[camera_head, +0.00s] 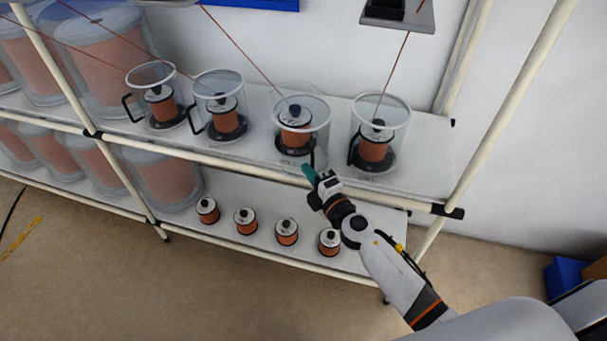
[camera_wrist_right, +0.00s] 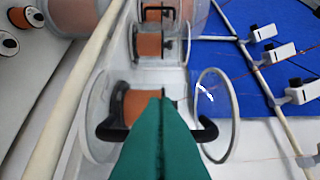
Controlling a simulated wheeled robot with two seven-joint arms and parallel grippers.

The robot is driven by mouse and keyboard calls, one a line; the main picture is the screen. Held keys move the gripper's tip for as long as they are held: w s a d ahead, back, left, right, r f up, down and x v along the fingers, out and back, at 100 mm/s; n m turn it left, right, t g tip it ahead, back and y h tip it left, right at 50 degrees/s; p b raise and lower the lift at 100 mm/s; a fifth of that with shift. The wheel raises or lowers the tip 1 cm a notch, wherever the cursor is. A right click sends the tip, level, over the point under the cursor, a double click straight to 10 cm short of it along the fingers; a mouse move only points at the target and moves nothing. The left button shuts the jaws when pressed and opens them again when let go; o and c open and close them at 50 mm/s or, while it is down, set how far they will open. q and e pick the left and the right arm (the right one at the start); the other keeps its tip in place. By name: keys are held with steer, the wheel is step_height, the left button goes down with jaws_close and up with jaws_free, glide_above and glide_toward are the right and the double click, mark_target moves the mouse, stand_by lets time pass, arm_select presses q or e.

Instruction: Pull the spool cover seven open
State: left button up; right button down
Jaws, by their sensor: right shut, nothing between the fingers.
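Several clear spool covers with pale rims and black handles stand in a row on the upper shelf, each around a copper spool. I cannot tell which is number seven. My right gripper (camera_head: 309,172), with teal fingers, is at the front of the third cover from the left (camera_head: 318,112). The fingers are shut and empty. In the right wrist view the shut fingers (camera_wrist_right: 160,102) hide the middle of a black handle (camera_wrist_right: 112,132), whose ends show on both sides. A clear cover's rim (camera_wrist_right: 236,120) and a copper spool (camera_wrist_right: 125,104) lie beyond. I cannot tell whether the fingers touch the handle. My left gripper is not in view.
The fourth cover (camera_head: 405,118) stands close on the right. A cream rail (camera_head: 240,163) runs along the front of the upper shelf. Small spools (camera_head: 287,232) sit on the lower shelf. Large copper drums (camera_head: 100,62) fill the left. Copper wires run down to the covers.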

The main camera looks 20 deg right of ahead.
stand_by(0.3)
steer(key=shift+s+d+f+n+g+y+b, duration=0.15)
steer(key=shift+s+d+n+y+b, duration=0.15)
steer(key=shift+d+y+b, duration=0.2)
steer(key=shift+s+d+r+n+g+y+b, duration=0.1)
steer(key=shift+s+d+n+g+y+b, duration=0.05)
steer(key=shift+d+n+y+b, duration=0.35)
steer(key=s+d+n+g+y+b, duration=0.1)
steer(key=d+n+g+y+b, duration=0.2)
steer(key=d+y+b, duration=0.3)
steer(key=shift+d+n+g+b, duration=0.3)
steer(key=shift+d+n+b, duration=0.35)
steer(key=shift+d, duration=1.45)
steer(key=shift+s, duration=0.1)
